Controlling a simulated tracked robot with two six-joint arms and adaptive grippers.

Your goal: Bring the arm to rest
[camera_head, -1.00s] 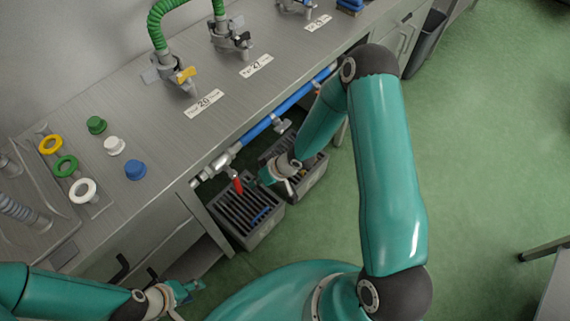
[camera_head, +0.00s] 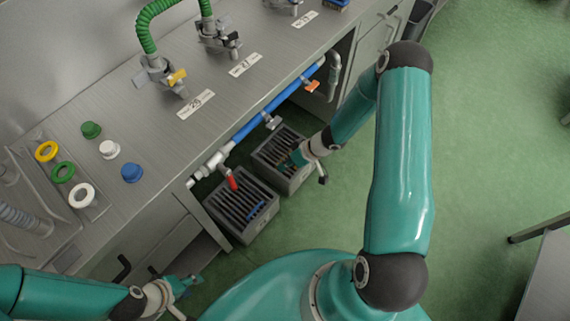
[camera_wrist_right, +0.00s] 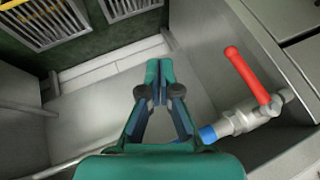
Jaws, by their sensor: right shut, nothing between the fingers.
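My right arm reaches from the base, up and over to the right of the bench. Its gripper (camera_head: 292,161) is over the rear slotted crate, clear of the pipe in the head view. In the right wrist view the right gripper (camera_wrist_right: 158,72) has its fingertips together, with nothing between them. My left gripper (camera_head: 187,284) hangs at the lower left, in front of the bench drawers. It is small and partly seen, so its jaw state is unclear.
A blue pipe (camera_head: 277,100) with a red-handled valve (camera_head: 232,183) runs under the bench edge. The red handle (camera_wrist_right: 247,73) is right of the gripper in the wrist view. Two slotted crates stand on the floor, one the front crate (camera_head: 237,228). Green floor at right is open.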

